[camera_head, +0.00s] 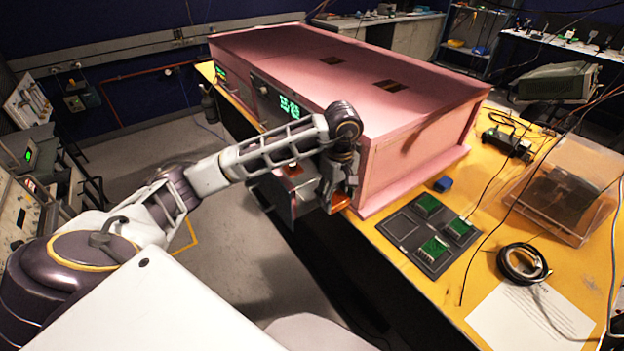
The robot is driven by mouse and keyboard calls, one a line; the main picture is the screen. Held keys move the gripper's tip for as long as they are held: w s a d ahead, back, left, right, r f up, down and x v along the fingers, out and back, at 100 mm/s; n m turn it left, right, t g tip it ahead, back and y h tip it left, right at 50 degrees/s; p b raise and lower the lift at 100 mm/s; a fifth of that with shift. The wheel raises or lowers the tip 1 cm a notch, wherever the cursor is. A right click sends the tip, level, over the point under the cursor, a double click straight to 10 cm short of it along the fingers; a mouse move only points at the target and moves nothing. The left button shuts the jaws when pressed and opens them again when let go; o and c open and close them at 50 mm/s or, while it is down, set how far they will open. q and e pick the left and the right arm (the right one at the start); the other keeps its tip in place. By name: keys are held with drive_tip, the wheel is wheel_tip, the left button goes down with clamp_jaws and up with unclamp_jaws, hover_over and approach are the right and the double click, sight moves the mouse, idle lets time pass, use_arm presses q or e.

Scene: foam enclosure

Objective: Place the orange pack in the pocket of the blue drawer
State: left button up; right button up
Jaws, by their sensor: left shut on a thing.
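My left arm reaches in from the left to the front of the pink enclosure. My left gripper (338,196) points down at the enclosure's near front corner and is shut on an orange piece, which looks like the orange pack (341,202). The wrist and fingers hide most of it. Just left of the gripper, an open drawer (279,199) with a greyish front sticks out of the enclosure; I cannot make out blue on it. More orange (293,170) shows at the drawer. The pocket is hidden. My right gripper is out of view.
The pink foam enclosure (430,145) stands on a yellow table (390,262). To its right are a dark tray (400,228) with green boards, a small blue block (443,184), a clear box (570,190), a cable coil (522,263) and a white sheet (530,320).

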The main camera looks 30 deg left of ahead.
use_arm(q)
drive_tip(key=p, duration=0.3)
hover_over(312, 191)
drive_tip(key=shift+w+a, duration=0.1)
drive_tip(key=shift+w, duration=0.05)
drive_tip(key=shift+f+p, duration=0.5)
drive_tip(key=shift+f, duration=1.25)
drive_tip(key=shift+f, duration=0.15)
drive_tip(key=o, duration=1)
